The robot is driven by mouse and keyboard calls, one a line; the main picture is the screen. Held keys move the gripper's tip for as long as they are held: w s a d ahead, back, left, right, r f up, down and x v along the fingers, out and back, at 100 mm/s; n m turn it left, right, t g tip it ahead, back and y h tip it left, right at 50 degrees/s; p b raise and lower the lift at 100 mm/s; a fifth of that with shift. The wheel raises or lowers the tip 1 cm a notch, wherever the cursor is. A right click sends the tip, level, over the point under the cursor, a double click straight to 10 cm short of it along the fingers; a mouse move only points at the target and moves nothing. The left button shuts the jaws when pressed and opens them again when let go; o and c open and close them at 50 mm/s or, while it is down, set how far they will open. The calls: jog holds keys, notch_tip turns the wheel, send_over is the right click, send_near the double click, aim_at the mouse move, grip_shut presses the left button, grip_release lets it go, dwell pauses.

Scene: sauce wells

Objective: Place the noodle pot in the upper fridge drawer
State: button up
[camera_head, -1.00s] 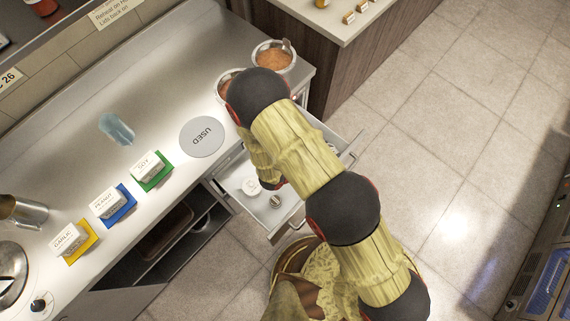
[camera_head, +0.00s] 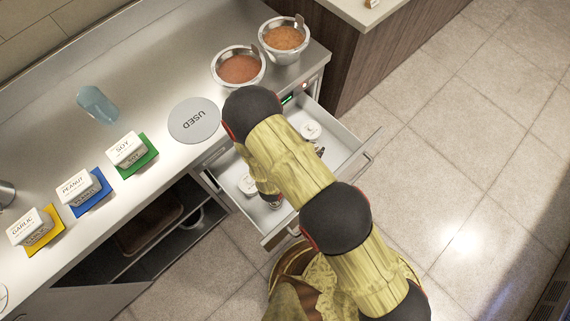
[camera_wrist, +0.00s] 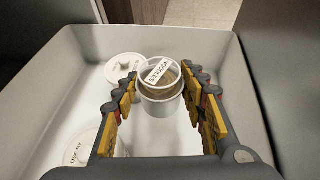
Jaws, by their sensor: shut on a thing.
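The drawer is pulled out under the counter in the head view (camera_head: 352,143). There my arm hides the middle of the drawer and most of my gripper.
Two other white lidded pots stand in the drawer, one farther back (camera_wrist: 124,68) and one nearer (camera_wrist: 84,146). On the counter are two sauce bowls (camera_head: 238,68), (camera_head: 284,37), a USED disc (camera_head: 194,120) and labelled pots on coloured mats. A lower cabinet (camera_head: 150,225) stands open.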

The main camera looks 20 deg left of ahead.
jog(key=shift+w+a+b, duration=0.35)
jog(key=shift+a+b, duration=0.35)
jog(key=shift+b, duration=0.35)
jog(key=shift+w+a+r+m+h+b, duration=0.1)
jog(key=shift+w+r+m+h+b, duration=0.2)
jog(key=shift+b, duration=0.4)
jog(key=shift+s+d+r+m+g+h+b, duration=0.15)
jog(key=shift+d+m+g+h+b, duration=0.2)
jog(key=shift+m+h+b, duration=0.5)
jog(key=s+d+f+b, duration=0.1)
jog(key=f, duration=0.2)
jog(key=s+d+f+m+g+h+b, duration=0.1)
jog(key=f+b, duration=0.1)
jog(key=f, duration=0.2)
jog(key=d+f+m+h+b, duration=0.1)
jog(key=f+b, duration=0.1)
jog(key=f, duration=0.1)
jog(key=shift+s+d+f, duration=0.15)
jog(key=shift+s+f, duration=0.2)
jog(key=shift+s, duration=0.05)
jog(key=shift+f+b, duration=0.1)
jog(key=shift+b, duration=0.25)
jog(key=o, duration=0.9)
jog(key=shift+f, duration=0.1)
jog(key=shift+o, duration=0.8)
